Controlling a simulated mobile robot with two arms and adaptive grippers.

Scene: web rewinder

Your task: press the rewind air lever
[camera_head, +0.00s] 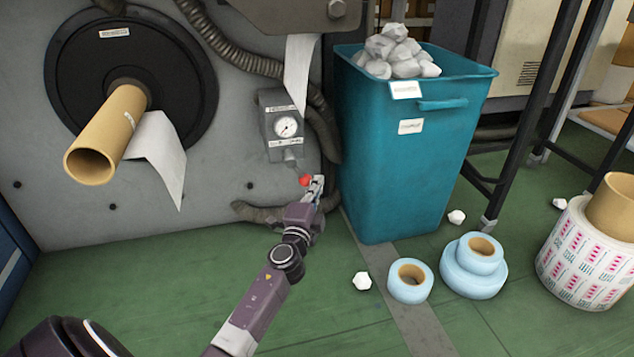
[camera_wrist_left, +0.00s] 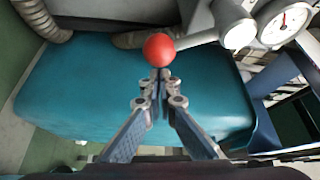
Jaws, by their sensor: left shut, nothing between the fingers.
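The rewind air lever ends in a red ball knob (camera_head: 305,180). It sticks out below the gauge box (camera_head: 283,127) on the grey machine panel. In the left wrist view the red knob (camera_wrist_left: 159,47) is just beyond the fingertips, and its pale rod runs right to the gauge fitting. My left gripper (camera_head: 316,185) is shut and empty, right beside the knob. In the left wrist view the left fingertips (camera_wrist_left: 160,76) meet just below the knob; I cannot tell whether they touch it. My right gripper is not in view.
A teal bin (camera_head: 410,150) full of crumpled paper stands right of the lever. A cardboard core (camera_head: 105,135) juts from the panel at left. Blue tape rolls (camera_head: 409,281) and paper scraps lie on the green floor. Hoses (camera_head: 270,212) run along the panel.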

